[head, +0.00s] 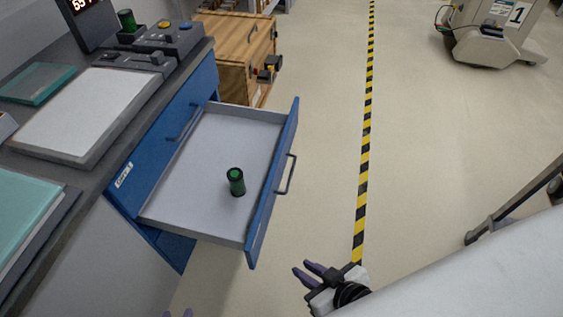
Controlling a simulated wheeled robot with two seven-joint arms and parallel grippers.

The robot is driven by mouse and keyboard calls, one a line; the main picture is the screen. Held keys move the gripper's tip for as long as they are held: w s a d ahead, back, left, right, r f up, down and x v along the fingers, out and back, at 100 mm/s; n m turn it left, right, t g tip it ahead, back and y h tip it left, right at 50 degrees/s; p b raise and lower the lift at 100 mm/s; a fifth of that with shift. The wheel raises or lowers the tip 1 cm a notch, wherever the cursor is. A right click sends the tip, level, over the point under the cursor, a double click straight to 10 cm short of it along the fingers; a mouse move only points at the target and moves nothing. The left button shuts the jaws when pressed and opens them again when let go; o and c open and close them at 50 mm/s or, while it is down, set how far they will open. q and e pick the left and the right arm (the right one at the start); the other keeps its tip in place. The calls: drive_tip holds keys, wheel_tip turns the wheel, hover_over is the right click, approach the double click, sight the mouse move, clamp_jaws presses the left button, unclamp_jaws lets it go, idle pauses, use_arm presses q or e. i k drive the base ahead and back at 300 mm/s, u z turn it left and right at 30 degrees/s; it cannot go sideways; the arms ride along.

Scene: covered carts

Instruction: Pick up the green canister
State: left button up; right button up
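A dark green canister (236,182) stands upright inside the open blue drawer (190,224), towards its front right part, with nothing touching it. A second, similar green canister (127,20) stands at the back of the counter, beside the control panel. My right gripper (300,266) is below and to the right of the drawer, empty, with its purple fingers apart.
The drawer front (273,190) with its handle juts out over the floor. The counter holds a white-topped plate (88,112) and teal panels (38,84). A wooden crate (235,42) stands behind. Floor to the right is open, with a striped line (366,130) and a machine (490,30).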

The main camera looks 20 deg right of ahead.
sight(235, 177)
drive_tip(key=z, duration=1.6)
drive_tip(key=k, duration=0.8)
drive_tip(key=u, duration=1.05)
drive_tip(key=i, duration=0.5)
drive_tip(key=z, duration=0.05)
